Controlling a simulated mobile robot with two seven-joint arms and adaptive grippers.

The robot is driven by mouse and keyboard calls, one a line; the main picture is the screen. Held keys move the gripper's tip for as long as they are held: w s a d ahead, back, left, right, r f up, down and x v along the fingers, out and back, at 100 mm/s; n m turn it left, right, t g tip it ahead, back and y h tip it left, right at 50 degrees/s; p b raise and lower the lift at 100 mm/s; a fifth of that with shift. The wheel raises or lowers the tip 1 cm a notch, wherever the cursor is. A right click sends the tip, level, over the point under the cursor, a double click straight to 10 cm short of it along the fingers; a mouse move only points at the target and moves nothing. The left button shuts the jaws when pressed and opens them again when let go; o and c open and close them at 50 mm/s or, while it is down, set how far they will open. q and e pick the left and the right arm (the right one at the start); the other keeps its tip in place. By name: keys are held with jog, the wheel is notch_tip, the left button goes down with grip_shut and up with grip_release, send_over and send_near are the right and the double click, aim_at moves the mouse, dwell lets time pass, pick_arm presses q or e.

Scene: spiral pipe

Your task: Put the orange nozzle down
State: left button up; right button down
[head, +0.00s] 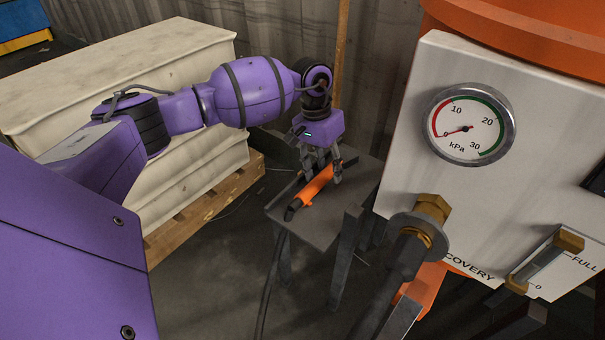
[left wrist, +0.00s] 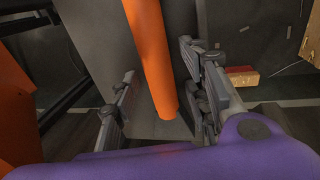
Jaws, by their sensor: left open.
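The orange nozzle (head: 312,186) lies on a small dark metal stand (head: 329,231), with a black tip toward the near left. My left gripper (head: 321,178) points down over it with fingers on either side. In the left wrist view, the nozzle (left wrist: 153,58) runs between the open fingers (left wrist: 163,101), with gaps visible beside it. The nozzle rests on the stand's grey top (left wrist: 90,30). My right gripper is in neither view.
A white panel with a pressure gauge (head: 468,128) and brass fittings (head: 432,208) stands at the right. A pale stacked block (head: 120,70) on a wooden pallet (head: 207,205) is at the left. A dark hose (head: 268,285) hangs by the stand.

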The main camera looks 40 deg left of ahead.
pick_arm(q)
notch_tip(320, 180, up, 12)
jog(key=a+p, duration=0.2)
jog(key=p, duration=0.1)
jog(key=shift+s+a+r+p, duration=0.15)
jog(key=shift+p, duration=0.25)
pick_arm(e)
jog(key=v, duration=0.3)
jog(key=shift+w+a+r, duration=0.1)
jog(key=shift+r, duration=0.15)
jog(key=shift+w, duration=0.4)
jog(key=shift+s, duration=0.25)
